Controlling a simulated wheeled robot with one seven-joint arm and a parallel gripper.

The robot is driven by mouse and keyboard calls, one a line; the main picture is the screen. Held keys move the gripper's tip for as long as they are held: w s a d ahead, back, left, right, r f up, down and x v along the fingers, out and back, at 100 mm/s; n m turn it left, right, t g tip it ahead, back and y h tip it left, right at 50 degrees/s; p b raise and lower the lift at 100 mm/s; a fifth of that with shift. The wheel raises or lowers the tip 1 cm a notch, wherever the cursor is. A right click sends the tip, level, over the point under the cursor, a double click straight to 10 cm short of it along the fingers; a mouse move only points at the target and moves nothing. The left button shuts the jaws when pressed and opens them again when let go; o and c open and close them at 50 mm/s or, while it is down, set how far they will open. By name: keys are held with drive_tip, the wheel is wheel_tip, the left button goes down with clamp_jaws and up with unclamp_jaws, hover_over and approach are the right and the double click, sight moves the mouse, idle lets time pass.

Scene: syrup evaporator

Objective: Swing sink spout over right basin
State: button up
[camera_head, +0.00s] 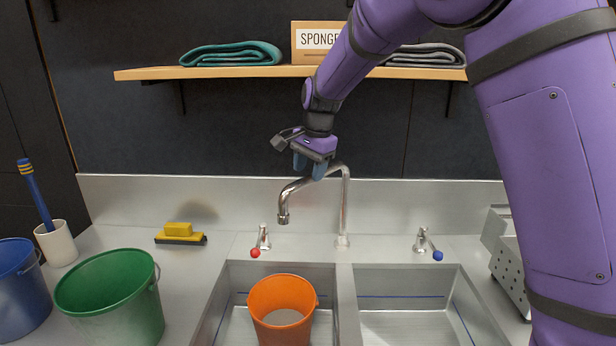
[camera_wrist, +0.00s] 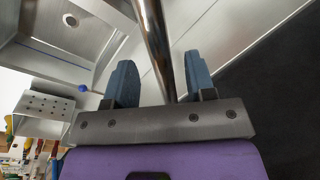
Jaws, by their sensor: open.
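The chrome sink spout (camera_head: 312,184) arches from its base between the two basins and points left, its outlet near the left basin's back edge. My gripper (camera_head: 312,172) is above the top of the arch. In the wrist view, the spout tube (camera_wrist: 154,42) runs between the two blue fingers of my gripper (camera_wrist: 163,80), with gaps on both sides. The gripper is open and around the tube. The left basin (camera_head: 338,300) holds an orange bucket (camera_head: 283,300). The right basin (camera_head: 405,325) looks empty.
A red-tipped tap handle (camera_head: 262,240) and a blue-tipped one (camera_head: 428,245) flank the spout's base. A wooden shelf (camera_head: 150,73) hangs above. Green (camera_head: 112,305) and blue (camera_head: 20,290) buckets stand at left. A perforated metal rack (camera_head: 508,260) stands at right.

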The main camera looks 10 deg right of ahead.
drive_tip(key=shift+w+a+f, duration=0.1)
drive_tip(key=shift+f, duration=0.55)
drive_tip(key=shift+w+a+f, duration=0.1)
drive_tip(key=shift+f, duration=0.5)
drive_tip(key=shift+c, duration=0.4)
clamp_jaws()
drive_tip(key=s+d+n+g, duration=0.1)
drive_tip(key=s+d+n, duration=0.1)
drive_tip(key=d+n, duration=0.5)
drive_tip(key=s+d+n+g, duration=0.1)
drive_tip(key=d+n, duration=0.6)
drive_tip(key=d, duration=0.7)
drive_tip(key=shift+s+d+n+y, duration=0.25)
drive_tip(key=shift+s+n+y, duration=0.05)
drive_tip(key=shift+s, duration=0.35)
drive_tip(key=shift+r, duration=0.1)
